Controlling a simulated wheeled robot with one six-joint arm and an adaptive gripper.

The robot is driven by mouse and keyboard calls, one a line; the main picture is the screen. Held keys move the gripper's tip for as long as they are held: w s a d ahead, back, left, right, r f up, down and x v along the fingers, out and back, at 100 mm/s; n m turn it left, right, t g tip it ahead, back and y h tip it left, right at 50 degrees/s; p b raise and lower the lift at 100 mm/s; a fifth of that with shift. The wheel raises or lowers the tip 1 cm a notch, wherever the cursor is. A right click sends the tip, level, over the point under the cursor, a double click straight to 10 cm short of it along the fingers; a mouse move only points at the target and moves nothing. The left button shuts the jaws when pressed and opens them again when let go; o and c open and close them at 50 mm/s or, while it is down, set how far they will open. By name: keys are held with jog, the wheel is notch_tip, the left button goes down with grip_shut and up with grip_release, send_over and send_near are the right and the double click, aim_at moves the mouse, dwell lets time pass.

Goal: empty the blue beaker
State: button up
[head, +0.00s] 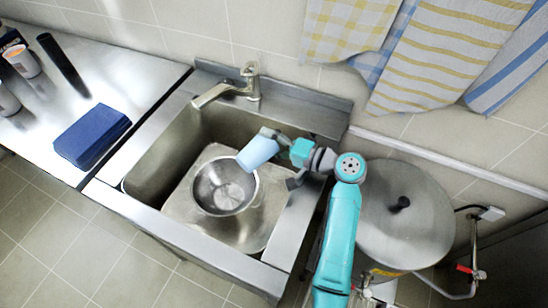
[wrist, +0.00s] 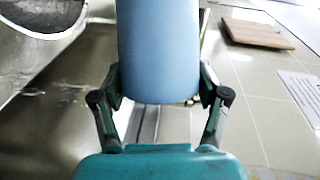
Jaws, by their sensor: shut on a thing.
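The light blue beaker (head: 257,152) is held by my gripper (head: 283,150) over the sink, above the upper right side of a metal bowl (head: 225,198). It looks tilted in the head view, one end towards the bowl. In the wrist view the beaker (wrist: 158,50) stands between the two fingers of my gripper (wrist: 160,92), which are shut on its sides. Its upper part runs out of that frame. The inside of the beaker is hidden, so I cannot tell what it holds. I see no stream leaving it.
The steel sink (head: 152,190) has a tap (head: 228,90) at its back edge. A large lidded stockpot (head: 405,225) stands right of the sink. Towels (head: 440,50) hang on the wall. A wooden board (wrist: 257,34) shows in the wrist view.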

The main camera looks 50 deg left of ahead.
jog(key=shift+w+a+m, duration=0.25)
jog(key=shift+a+m, duration=0.1)
jog(key=shift+m, duration=0.05)
dwell(0.4)
jog(key=shift+s+a+m, duration=0.15)
jog(key=shift+m, duration=0.15)
jog(key=shift+m, duration=0.4)
